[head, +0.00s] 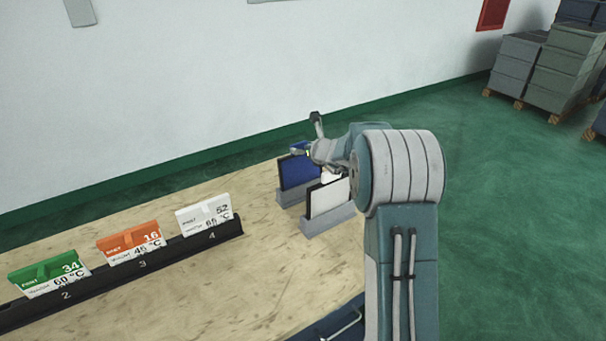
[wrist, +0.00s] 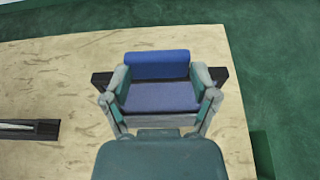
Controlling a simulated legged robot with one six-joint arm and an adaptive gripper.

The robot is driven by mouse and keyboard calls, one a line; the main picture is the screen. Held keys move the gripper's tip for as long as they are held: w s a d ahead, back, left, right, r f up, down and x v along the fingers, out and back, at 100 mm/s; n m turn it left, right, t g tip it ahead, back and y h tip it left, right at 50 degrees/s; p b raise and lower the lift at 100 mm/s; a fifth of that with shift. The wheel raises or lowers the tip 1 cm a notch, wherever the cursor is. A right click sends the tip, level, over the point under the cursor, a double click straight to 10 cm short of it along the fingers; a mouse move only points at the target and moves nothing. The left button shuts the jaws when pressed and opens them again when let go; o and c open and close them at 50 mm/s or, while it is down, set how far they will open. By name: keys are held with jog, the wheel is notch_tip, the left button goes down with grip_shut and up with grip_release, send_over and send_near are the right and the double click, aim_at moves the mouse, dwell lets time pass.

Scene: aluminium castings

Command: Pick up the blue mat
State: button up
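The blue mat (head: 299,172) stands upright in a grey holder on the table in the head view. In the wrist view a blue surface (wrist: 160,97) with a rounded blue edge shows between my fingers. My gripper (head: 309,139) is at the mat's upper right in the head view, with its fingers spread apart. In the wrist view my gripper (wrist: 160,82) has one finger on each side of the blue surface. I cannot tell whether the fingers touch it. My gripper and wrist hide part of the mat's right side.
A white panel (head: 328,197) stands in a second grey holder (head: 328,220) just in front. A black rack (head: 190,247) with green, orange and white cards lies to the left. A wall is behind the table. Stacked crates (head: 567,60) stand far right.

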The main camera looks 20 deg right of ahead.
aim_at(301, 165)
jog(key=shift+w+a, duration=0.1)
jog(key=shift+a, duration=0.05)
jog(key=shift+c, duration=0.2)
jog(key=shift+r, duration=0.1)
jog(key=r, duration=0.8)
jog(key=shift+w+a+r, duration=0.15)
jog(key=shift+w+r, duration=0.05)
jog(key=shift+r, duration=0.05)
grip_shut()
jog(key=shift+s+d+r, duration=0.1)
jog(key=shift+d+r, duration=0.15)
jog(key=shift+r, duration=0.35)
jog(key=o, duration=1)
grip_release()
jog(key=shift+a, duration=0.1)
jog(key=shift+c, duration=0.2)
